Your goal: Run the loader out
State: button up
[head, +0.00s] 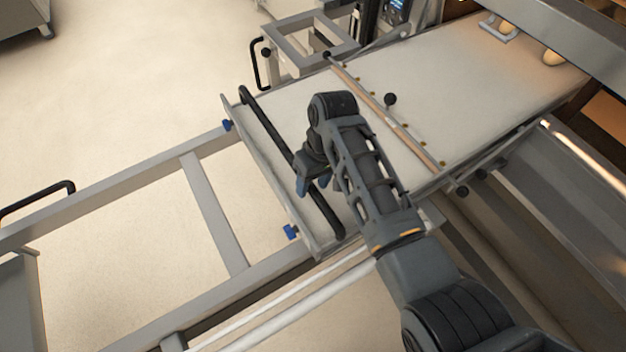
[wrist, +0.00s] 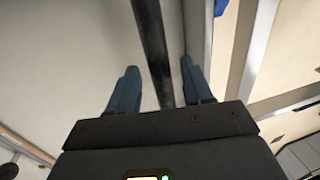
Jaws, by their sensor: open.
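The loader (head: 285,105) is a long pale canvas bed whose far right end runs under the oven front. A black handle bar (head: 262,120) spans its near left end, and it also shows in the wrist view (wrist: 150,40). My gripper (head: 314,186) is at the handle, over the lower half of it. In the wrist view the bar passes between the two open blue fingers (wrist: 160,75), with a gap visible on the left side. The fingers are not closed on it. My forearm hides part of the bed and the handle's middle.
A wooden strip (head: 385,115) with a black knob (head: 390,99) crosses the bed. A pale loaf-like piece (head: 553,58) lies near the oven. Grey frame rails (head: 130,178) with blue stops (head: 290,231) extend left, with open floor between and beyond them.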

jog(key=shift+c, duration=0.3)
grip_shut()
dwell(0.3)
